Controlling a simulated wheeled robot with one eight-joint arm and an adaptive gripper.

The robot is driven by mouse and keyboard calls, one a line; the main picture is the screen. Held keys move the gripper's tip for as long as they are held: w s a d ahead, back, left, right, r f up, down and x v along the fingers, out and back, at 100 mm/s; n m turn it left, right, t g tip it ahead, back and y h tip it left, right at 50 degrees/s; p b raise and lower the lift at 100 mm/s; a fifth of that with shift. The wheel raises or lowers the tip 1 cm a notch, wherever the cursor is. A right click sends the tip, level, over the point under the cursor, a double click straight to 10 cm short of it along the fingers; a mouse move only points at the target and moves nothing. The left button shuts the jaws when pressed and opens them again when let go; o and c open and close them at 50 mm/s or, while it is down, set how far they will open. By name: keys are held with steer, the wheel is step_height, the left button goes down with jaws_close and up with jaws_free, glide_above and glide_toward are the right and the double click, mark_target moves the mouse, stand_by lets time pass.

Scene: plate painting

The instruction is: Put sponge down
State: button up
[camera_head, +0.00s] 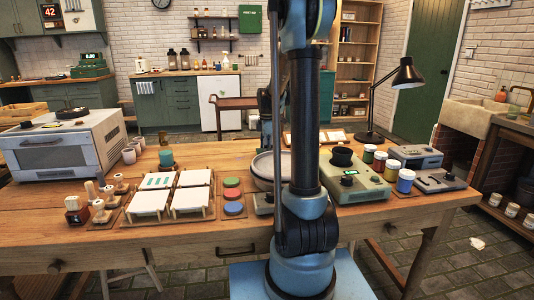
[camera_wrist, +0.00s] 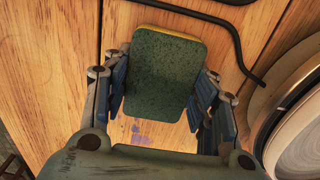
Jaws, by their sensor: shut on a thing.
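The sponge (camera_wrist: 165,75) is a dark green block with a yellow edge, seen in the wrist view. My gripper (camera_wrist: 161,92) is shut on it, with one blue finger pad at each side. The sponge shows in front of the wooden table top; I cannot tell whether it touches the wood. In the head view the sponge and my fingers are hidden behind my arm.
A round pale bowl or wheel (camera_wrist: 304,130) is close on the right in the wrist view. A black cable (camera_wrist: 225,28) curves past the sponge's far right side. Purple smudges (camera_wrist: 142,136) mark the wood. White racks (camera_head: 193,178) and coloured discs (camera_head: 232,195) stand left of my arm.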

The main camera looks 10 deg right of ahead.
steer(key=o, duration=1.2)
steer(key=shift+f, duration=0.1)
step_height(320, 180, up, 12)
